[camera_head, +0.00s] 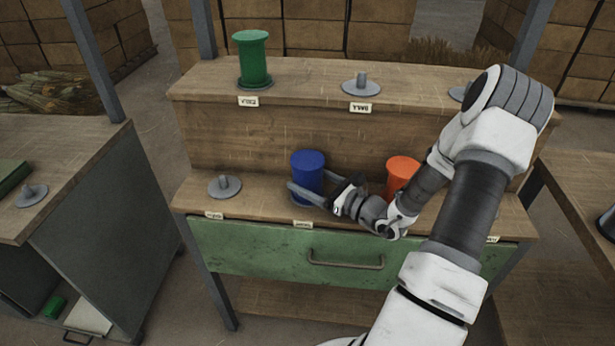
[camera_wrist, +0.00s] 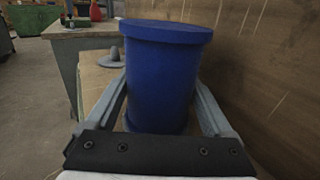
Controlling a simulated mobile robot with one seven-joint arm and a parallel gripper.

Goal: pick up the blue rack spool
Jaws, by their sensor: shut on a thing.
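The blue spool (camera_head: 307,171) stands upright on the lower shelf of the wooden rack, above a label on the shelf's front edge. My gripper (camera_head: 305,192) reaches in from the right and is shut on the blue spool, with one finger along each side of it. In the wrist view the blue spool (camera_wrist: 165,75) fills the middle, upright between the two grey fingers (camera_wrist: 160,112). The spool's lower end is partly hidden by my gripper, so I cannot tell whether it is clear of its peg.
An orange spool (camera_head: 402,172) stands just right, partly behind my arm. An empty peg base (camera_head: 224,185) is to the left. The upper shelf (camera_head: 310,80) holds a green spool (camera_head: 253,60) and an empty peg (camera_head: 361,84). A green drawer (camera_head: 345,255) is below.

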